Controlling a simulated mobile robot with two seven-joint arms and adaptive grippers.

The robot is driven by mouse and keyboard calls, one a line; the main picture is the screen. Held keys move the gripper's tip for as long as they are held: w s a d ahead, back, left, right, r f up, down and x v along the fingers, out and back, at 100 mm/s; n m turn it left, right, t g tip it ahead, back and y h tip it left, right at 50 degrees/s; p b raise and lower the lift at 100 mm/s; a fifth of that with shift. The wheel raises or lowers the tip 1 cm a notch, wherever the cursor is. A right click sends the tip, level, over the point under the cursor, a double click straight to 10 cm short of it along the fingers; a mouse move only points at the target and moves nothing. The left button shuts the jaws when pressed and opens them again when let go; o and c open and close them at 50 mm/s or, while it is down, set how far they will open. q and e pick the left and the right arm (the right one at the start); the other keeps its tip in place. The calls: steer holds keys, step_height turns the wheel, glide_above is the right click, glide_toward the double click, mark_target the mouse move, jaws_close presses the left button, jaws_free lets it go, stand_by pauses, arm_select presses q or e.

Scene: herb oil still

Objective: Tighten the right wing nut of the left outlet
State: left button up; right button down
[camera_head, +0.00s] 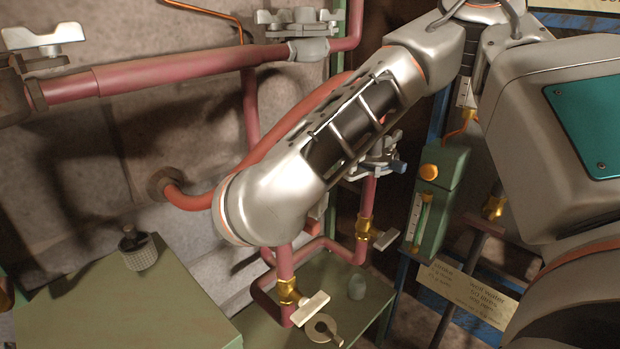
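Two pink outlet pipes run down with brass valves. The left one (285,262) has its valve (288,291) with a pale lever, and its upper part is hidden behind my arm. The right one (368,195) has its valve (364,228) and, above it, a grey clamp with wing-shaped parts (378,150), partly covered by my arm. No wing nut shows on the visible part of the left outlet. One arm of mine comes in from the right and crosses the middle. Its gripper is not visible, and neither is my other gripper.
Grey wing-nut clamps sit on the upper pipe (302,22) and far left (42,40). A green box (110,305) carries a small mesh cup (138,250). A green stand (365,310) holds a small jar (357,288). A green gauge unit (432,205) and a sign (465,294) are at right.

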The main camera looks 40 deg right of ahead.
steer(key=shift+f+g, duration=0.1)
steer(key=shift+g, duration=0.2)
steer(key=c, duration=2.1)
jaws_free()
steer(key=shift+c, duration=0.2)
step_height(320, 180, up, 10)
steer(key=shift+r, duration=0.1)
